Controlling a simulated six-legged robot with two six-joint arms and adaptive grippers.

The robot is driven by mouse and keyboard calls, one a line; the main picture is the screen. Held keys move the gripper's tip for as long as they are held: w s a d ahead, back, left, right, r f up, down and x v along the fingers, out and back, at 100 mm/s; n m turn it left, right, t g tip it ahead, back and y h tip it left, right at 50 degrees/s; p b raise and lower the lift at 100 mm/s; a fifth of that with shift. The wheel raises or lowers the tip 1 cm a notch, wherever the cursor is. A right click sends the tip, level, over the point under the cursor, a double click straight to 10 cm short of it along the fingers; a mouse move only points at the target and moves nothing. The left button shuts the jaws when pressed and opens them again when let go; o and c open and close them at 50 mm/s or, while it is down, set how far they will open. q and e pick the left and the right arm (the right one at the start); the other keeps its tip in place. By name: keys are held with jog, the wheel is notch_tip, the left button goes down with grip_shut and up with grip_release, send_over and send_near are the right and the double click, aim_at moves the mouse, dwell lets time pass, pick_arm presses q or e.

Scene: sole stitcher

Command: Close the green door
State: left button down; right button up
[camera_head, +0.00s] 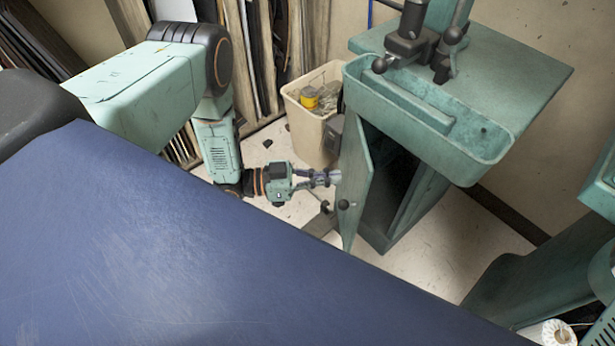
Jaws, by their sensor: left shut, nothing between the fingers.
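The green door (356,182) hangs on the front of the green machine stand (405,217) and stands ajar, with the dark inside of the cabinet showing to its right. A round black knob (343,204) sits on the door's outer face. My left gripper (334,177) is shut and empty, with its fingertips at the outer face of the door, above the knob. I cannot tell whether the tips touch the door. My right gripper is not in view.
A beige bin (310,118) with scraps stands behind my left arm. A large blue surface (170,250) fills the foreground. A green trough (425,115) juts out above the door. Another green machine (550,255) stands at the right, with open floor (440,255) between.

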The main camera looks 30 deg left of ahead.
aim_at(365, 175)
pick_arm(q)
jog(key=shift+b+x, duration=0.55)
jog(key=shift+x, duration=2)
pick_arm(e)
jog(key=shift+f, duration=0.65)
pick_arm(q)
jog(key=shift+w+d, duration=0.1)
jog(key=shift+d, duration=0.05)
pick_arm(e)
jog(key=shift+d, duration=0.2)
